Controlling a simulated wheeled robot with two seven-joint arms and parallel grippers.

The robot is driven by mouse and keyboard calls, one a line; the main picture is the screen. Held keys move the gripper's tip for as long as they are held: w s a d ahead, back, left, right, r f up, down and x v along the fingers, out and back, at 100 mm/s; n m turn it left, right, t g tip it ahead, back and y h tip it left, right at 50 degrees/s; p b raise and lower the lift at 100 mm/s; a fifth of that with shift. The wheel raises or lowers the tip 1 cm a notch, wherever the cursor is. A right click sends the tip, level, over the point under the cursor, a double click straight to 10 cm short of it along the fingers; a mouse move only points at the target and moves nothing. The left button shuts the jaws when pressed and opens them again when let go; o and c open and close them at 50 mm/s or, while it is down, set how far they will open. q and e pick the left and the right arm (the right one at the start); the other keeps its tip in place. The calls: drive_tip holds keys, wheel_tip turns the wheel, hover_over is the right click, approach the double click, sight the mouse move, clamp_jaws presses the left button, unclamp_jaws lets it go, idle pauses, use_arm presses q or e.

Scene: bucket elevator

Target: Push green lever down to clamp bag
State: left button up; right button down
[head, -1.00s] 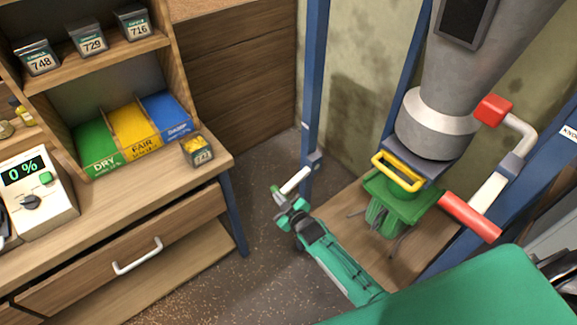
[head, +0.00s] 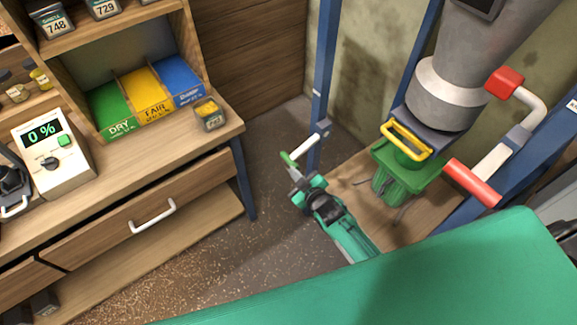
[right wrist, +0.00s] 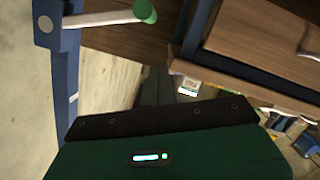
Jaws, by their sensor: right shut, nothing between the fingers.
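The green lever is a white bar with a green tip (head: 288,159), mounted on a bracket on the blue post. It slopes down and left from the bracket. In the right wrist view its green knob (right wrist: 145,11) is at the top, beyond the fingers. My right gripper (head: 295,176) is shut and empty, just below the green tip; I cannot tell if it touches. A green piece with hanging green parts (head: 398,182) is under the hopper spout; I cannot tell whether this includes the bag. My left gripper is out of view.
A yellow handle (head: 407,139) and a red-gripped handle (head: 472,182) are near the grey hopper (head: 445,92). A wooden bench (head: 130,190) with bins and a 0 % meter (head: 52,150) is at left. Speckled floor lies between.

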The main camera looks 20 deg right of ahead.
drive_tip(key=v, duration=0.3)
drive_tip(key=shift+a+r, duration=0.1)
drive_tip(key=shift+a, duration=0.05)
idle(0.5)
